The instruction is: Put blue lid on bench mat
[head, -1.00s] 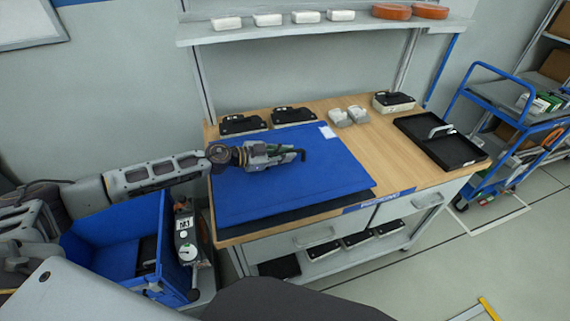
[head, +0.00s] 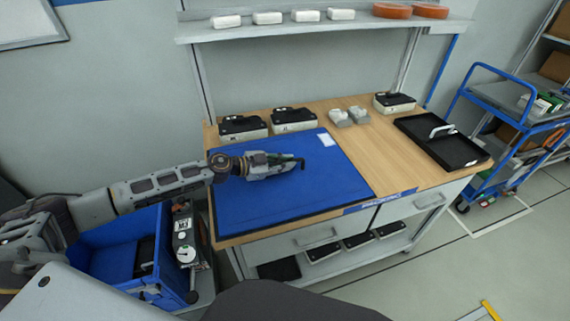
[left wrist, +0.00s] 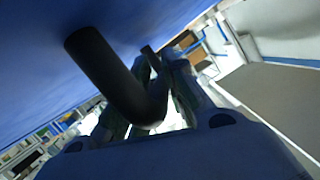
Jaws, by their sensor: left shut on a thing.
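The blue lid (head: 315,180) is a wide flat panel lying level over the left part of the bench top, with a white label near its far right corner. It covers nearly all of the dark bench mat, and I cannot tell whether a thin gap is left under it. My left gripper (head: 292,162) is shut on the lid's dark handle. In the left wrist view the black bent handle (left wrist: 105,75) rises from the blue lid (left wrist: 40,70) and passes between the fingers. My right gripper is not in view.
Two black-topped boxes (head: 243,127) (head: 294,120) stand close behind the lid. Grey parts (head: 349,116), another box (head: 394,103) and a black tray (head: 445,143) are on the right of the bench. A blue crate (head: 120,240) stands at lower left. A shelf (head: 320,28) hangs above.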

